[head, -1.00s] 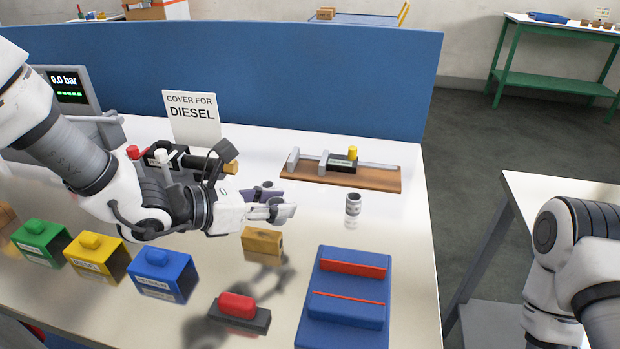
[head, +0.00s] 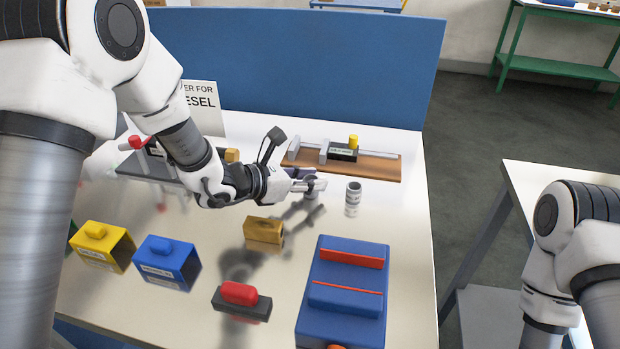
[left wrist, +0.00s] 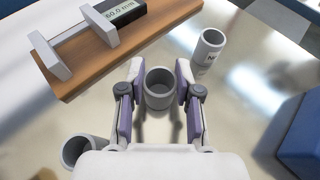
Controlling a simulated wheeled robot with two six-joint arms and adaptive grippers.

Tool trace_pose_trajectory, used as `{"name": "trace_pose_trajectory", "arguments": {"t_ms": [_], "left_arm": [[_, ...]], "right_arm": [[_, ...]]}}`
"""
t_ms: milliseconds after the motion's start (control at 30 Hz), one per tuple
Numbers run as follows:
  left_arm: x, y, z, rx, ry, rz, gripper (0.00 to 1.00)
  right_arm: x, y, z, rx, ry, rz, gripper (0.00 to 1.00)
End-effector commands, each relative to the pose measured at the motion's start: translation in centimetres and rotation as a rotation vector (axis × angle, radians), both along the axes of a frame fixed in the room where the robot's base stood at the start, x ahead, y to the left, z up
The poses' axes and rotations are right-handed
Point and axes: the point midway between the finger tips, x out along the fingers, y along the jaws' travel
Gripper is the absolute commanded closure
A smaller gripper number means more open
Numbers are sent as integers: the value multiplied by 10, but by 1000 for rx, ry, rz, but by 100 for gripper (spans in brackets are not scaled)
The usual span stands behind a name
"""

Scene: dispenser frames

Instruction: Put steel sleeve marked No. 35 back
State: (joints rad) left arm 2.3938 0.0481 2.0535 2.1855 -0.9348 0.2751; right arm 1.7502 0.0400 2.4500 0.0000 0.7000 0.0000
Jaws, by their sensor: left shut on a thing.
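My left gripper (head: 312,184) is shut on a grey steel sleeve, just in front of the wooden measuring board. In the left wrist view, this open-topped sleeve (left wrist: 159,86) is between the two purple-padded fingers (left wrist: 158,88); no number shows on it. A second steel sleeve (head: 353,198) stands upright on the table to the right of the gripper. It also shows in the left wrist view (left wrist: 209,52), with the start of a mark, but its number is not legible. A third sleeve (left wrist: 84,151) is at the lower left of the left wrist view. My right gripper is out of view.
The measuring board (head: 383,168) carries a steel slide and a dark display. A blue block with red strips (head: 345,300), a wooden block (head: 264,231), a red-handled block (head: 241,297) and yellow (head: 105,247) and blue (head: 167,262) covers stand nearer. A blue partition (head: 300,75) closes the back.

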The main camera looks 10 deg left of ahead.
Motion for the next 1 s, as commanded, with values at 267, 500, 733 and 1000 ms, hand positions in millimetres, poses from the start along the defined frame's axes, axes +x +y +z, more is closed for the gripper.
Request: {"name": "trace_pose_trajectory", "arguments": {"t_ms": [267,500,733,1000], "left_arm": [[0,0,-2,0,1,0,42],[0,0,1,0,1,0,42],[-25,26,16,-7,0,5,42],[-68,68,43,-7,-2,4,42]], "right_arm": [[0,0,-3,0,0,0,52],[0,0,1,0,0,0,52],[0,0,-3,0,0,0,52],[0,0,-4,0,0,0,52]]}}
